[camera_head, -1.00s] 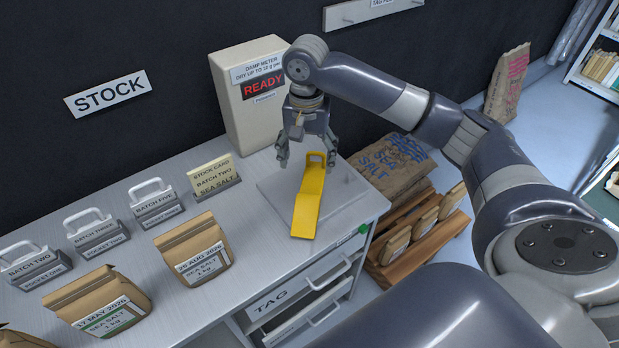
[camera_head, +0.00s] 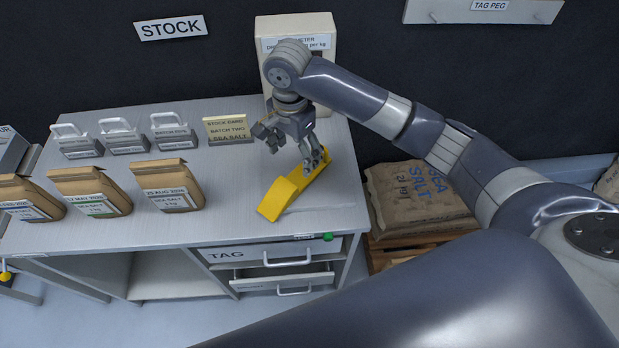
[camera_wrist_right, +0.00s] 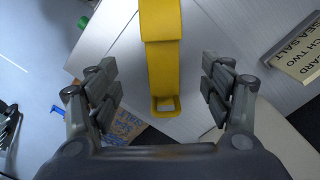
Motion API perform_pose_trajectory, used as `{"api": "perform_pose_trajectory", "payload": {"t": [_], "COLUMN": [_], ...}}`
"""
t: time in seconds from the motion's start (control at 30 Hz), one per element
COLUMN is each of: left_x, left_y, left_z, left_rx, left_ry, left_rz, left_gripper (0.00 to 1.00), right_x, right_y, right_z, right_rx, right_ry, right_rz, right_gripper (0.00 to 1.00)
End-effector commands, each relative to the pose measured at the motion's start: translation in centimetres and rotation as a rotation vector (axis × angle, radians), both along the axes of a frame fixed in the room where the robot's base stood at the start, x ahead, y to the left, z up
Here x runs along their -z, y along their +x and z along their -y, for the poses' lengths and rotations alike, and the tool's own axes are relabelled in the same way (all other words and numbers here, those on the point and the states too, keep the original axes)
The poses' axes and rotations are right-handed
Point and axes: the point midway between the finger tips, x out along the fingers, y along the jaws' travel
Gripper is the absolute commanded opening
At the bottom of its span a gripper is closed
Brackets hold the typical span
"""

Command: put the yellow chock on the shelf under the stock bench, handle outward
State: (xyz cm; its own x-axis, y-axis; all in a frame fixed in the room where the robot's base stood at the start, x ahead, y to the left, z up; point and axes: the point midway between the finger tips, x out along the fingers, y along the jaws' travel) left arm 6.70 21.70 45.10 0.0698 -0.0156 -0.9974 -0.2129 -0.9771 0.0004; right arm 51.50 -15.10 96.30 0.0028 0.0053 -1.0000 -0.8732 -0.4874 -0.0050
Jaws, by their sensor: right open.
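The yellow chock (camera_head: 290,190) lies on the right end of the stock bench (camera_head: 225,205), its wedge end toward the front. In the right wrist view the chock (camera_wrist_right: 162,60) runs between the fingers, its loop handle toward the palm. My right gripper (camera_head: 292,150) is open above the chock's rear end. In the wrist view, gaps show between the chock and both fingers of the gripper (camera_wrist_right: 160,88). The handle is mostly hidden by the gripper in the head view. A pale shelf surface (camera_head: 170,285) shows under the bench, left of the drawers. My left gripper is out of view.
The damp meter (camera_head: 320,35) stands behind my gripper. Drawers (camera_head: 270,255) are under the bench's right; the lower one sticks out. A sack (camera_head: 420,200) lies beyond.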

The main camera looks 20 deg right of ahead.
Motion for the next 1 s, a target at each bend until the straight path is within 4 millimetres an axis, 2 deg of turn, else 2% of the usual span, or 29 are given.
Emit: {"api": "perform_pose_trajectory", "payload": {"t": [0.2,0.4,0.57,0.8,1.0], "left_x": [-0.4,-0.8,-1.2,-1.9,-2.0], "left_y": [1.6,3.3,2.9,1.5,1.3], "left_z": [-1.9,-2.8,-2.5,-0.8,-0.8], "left_rx": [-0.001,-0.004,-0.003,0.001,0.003], "left_ry": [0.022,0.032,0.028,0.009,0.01], "left_rz": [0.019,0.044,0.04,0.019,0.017], "left_gripper": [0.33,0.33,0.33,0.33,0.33], "right_x": [2.6,5.2,6.3,9.8,10.9], "right_y": [-0.1,0.0,-0.1,-0.1,-0.1], "right_z": [-0.2,-0.2,-0.1,-0.1,-0.1], "right_rx": [0.006,0.005,0.005,0.004,0.003], "right_ry": [-0.002,0.0,0.0,-0.001,0.0], "right_rz": [-0.005,-0.001,-0.002,-0.002,0.001], "right_gripper": [0.73,0.73,0.73,0.73,0.73]}}
